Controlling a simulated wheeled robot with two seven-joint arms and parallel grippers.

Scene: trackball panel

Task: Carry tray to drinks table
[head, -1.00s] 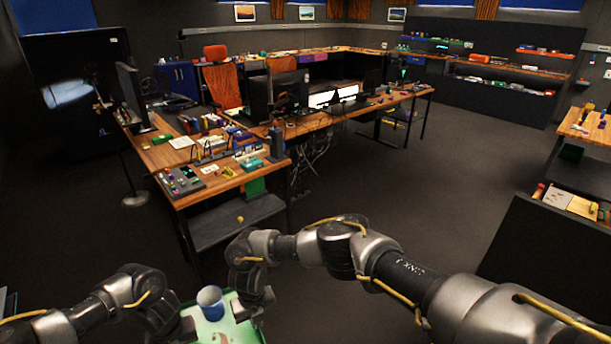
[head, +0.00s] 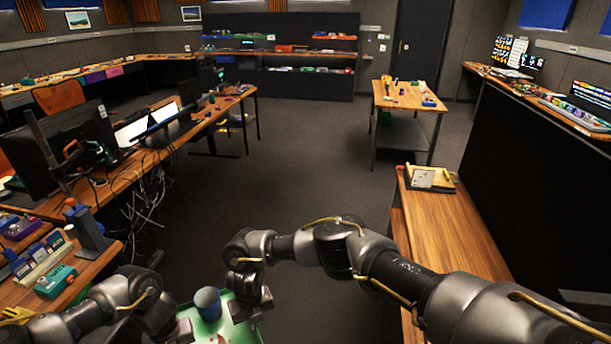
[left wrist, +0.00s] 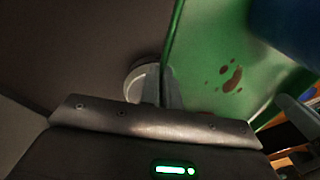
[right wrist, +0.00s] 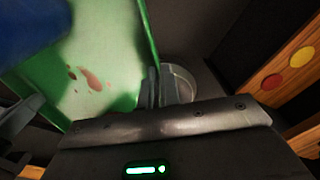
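A green tray (head: 222,332) with stains on its floor is at the bottom of the head view, between my two arms. A blue cup (head: 208,303) stands on it. In the left wrist view my left gripper (left wrist: 165,92) is shut on one rim of the tray (left wrist: 215,75). In the right wrist view my right gripper (right wrist: 160,88) is shut on the opposite rim of the tray (right wrist: 110,60). The tray's near part is cut off. A small wooden table (head: 410,97) with several small colourful items stands ahead; I cannot tell whether it is the drinks table.
A long wooden bench (head: 445,230) with a board and papers lies close on the right, beside a dark partition (head: 545,190). Cluttered desks (head: 130,180) with hanging cables run along the left. The dark floor (head: 290,160) between them is clear up to the back shelves (head: 285,65).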

